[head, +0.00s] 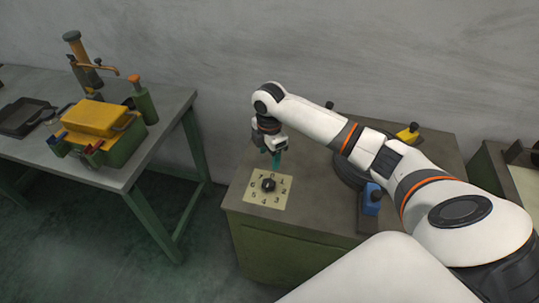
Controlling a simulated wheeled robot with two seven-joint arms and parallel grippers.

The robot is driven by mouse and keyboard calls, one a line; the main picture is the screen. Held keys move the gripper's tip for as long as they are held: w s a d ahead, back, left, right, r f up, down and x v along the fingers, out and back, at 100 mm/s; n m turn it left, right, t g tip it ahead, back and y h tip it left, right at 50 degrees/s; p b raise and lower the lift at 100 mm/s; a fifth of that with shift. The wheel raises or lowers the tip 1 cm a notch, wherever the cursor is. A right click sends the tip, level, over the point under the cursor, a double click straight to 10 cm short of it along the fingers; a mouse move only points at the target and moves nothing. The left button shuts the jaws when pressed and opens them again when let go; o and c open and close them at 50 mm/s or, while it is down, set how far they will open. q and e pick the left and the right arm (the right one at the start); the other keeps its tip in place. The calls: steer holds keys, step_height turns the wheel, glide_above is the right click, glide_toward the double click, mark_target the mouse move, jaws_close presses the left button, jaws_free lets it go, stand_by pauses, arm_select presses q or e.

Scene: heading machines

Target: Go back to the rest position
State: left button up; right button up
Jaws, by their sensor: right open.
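My right arm comes in from the lower right and reaches over a green cabinet (255,223). My right gripper (276,163) is open and points down, with teal fingers, just above the far edge of a numbered dial plate (262,200). The dial's black knob (268,185) sits in the middle of the plate, a little nearer to me than the fingers. Nothing shows between the fingers. My left gripper is not in view.
A blue block (371,199) and a yellow block (407,133) stand on the cabinet, close to my right arm. At left, a table (150,140) holds a yellow and green toolbox (110,125) and a black tray (22,117). Open floor (95,245) lies in front of the table.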

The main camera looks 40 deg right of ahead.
stand_by(0.5)
steer(key=s+a+f+m+t+y, duration=0.1)
steer(key=s+a+f+m, duration=0.1)
steer(key=s+a+f, duration=0.35)
steer(key=s+a+f+m, duration=0.2)
steer(key=s+a, duration=0.5)
steer(key=a, duration=0.2)
steer(key=s+d+r+m+t, duration=0.2)
steer(key=s+r+m+t, duration=0.15)
steer(key=s+m, duration=0.95)
step_height(320, 180, down, 28)
steer(key=s+n+g+b, duration=0.2)
steer(key=b, duration=0.1)
steer(key=s+d+f+g+h+b, duration=0.1)
steer(key=s+d+f+b, duration=0.2)
steer(key=s+f, duration=1.4)
step_height(320, 180, down, 4)
steer(key=shift+r, duration=0.15)
